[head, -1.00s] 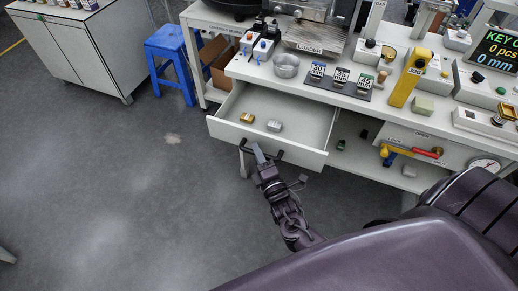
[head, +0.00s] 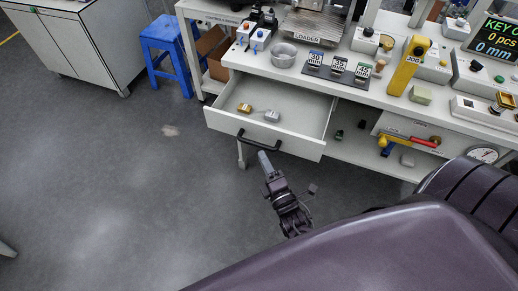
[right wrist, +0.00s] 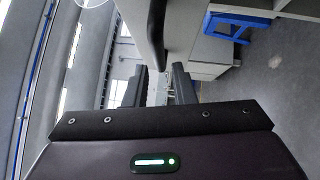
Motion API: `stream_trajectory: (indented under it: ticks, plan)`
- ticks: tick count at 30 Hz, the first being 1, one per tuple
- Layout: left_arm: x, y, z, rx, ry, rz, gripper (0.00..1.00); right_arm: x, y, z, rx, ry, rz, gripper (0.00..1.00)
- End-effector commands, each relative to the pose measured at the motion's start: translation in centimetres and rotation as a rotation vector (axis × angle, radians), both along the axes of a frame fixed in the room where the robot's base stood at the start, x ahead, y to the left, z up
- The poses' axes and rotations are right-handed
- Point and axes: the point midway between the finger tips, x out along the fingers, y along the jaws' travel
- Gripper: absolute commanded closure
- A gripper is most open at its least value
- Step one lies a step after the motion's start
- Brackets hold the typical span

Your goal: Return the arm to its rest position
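My right gripper (head: 263,158) is just below and in front of the black handle (head: 258,144) of the open drawer (head: 300,143), apart from it. In the right wrist view its two dark fingers (right wrist: 161,86) stand apart with nothing between them. The handle also shows there as a dark bar (right wrist: 156,30) beyond the fingers. The drawer holds a gold-coloured connector (head: 244,108) and a grey one (head: 271,116). My left gripper is not in view.
A blue stool (head: 166,48) is at the left. The floor (head: 120,190) left of my arm is clear.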

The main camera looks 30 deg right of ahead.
Motion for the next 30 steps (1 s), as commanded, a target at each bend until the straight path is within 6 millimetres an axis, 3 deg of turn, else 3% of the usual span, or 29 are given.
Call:
stream_trajectory:
  ticks: [6,23,26,29,30]
  plan:
    - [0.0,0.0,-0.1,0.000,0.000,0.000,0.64,-1.4,0.1,-0.2,0.001,0.000,0.001,0.77]
    - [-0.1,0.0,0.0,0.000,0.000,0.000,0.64,-1.5,0.1,-0.9,0.021,0.021,0.005,0.77]
    - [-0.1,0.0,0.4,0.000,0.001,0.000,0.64,-1.8,0.0,-4.0,0.108,0.114,0.013,0.77]
    - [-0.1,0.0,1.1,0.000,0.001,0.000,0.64,-3.1,-0.3,-9.8,0.279,0.287,0.006,0.77]
    - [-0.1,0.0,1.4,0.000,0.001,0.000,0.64,-4.1,-0.4,-12.5,0.365,0.373,-0.011,0.77]
